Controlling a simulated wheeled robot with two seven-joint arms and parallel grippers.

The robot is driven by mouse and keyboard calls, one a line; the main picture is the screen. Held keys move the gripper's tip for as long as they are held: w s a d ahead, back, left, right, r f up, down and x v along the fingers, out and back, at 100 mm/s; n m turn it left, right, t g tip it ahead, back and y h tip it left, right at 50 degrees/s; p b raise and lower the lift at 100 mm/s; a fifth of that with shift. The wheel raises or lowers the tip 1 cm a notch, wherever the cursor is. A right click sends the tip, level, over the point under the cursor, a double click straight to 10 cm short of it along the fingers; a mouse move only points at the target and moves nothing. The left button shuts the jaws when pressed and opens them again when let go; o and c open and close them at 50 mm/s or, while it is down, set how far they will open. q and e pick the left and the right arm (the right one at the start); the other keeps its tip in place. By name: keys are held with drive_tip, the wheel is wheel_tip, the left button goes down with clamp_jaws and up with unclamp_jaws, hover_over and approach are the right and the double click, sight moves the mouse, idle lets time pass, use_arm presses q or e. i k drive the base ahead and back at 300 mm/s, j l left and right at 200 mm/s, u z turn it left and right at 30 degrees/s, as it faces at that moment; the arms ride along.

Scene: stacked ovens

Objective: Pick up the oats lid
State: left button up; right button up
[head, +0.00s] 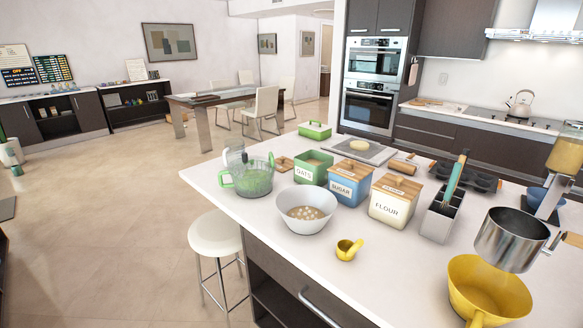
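The oats canister (313,168) is a green box with a white OATS label. It stands uncovered on the white island counter. A small flat wooden piece (284,163), which looks like the oats lid, lies on the counter just left of and behind the canister. It is partly hidden by the green-handled jug, and its knob is too small to make out clearly. Neither of my grippers is in view.
A green-handled glass jug (253,180) and a white bowl (306,212) stand in front. The lidded sugar (350,183) and flour (395,203) canisters stand right. A green box (314,131) sits behind. A stool (216,236) stands at the island's left edge.

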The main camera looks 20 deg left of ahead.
sight(284, 164)
drive_tip(key=i+j+u, duration=0.2)
drive_tip(key=j+u, duration=0.3)
drive_tip(key=i+j+u, duration=0.25)
drive_tip(key=j+u, duration=0.25)
drive_tip(key=i+j+u, duration=0.75)
drive_tip(key=u, duration=0.2)
drive_tip(key=i+j+u, duration=0.15)
drive_tip(key=i, duration=0.55)
drive_tip(key=i+j+u, duration=0.2)
drive_tip(key=i, duration=0.45)
drive_tip(key=i+z, duration=0.35)
drive_tip(key=i+j+z, duration=0.1)
drive_tip(key=i+z, duration=0.2)
drive_tip(key=i, duration=0.15)
drive_tip(key=i+j+z, duration=0.2)
drive_tip(key=i+z, duration=0.3)
drive_tip(key=z, duration=0.3)
drive_tip(key=i+z, duration=0.15)
drive_tip(key=z, duration=0.3)
drive_tip(key=i+j+z, duration=0.15)
drive_tip(key=z, duration=0.3)
drive_tip(key=i+j+z, duration=0.1)
drive_tip(key=z, duration=0.35)
drive_tip(key=i+j+z, duration=0.1)
drive_tip(key=z, duration=0.35)
drive_tip(key=j+z, duration=0.3)
drive_tip(key=z, duration=0.15)
drive_tip(key=j+z, duration=0.25)
drive_tip(key=z, duration=0.2)
drive_tip(key=i, duration=0.05)
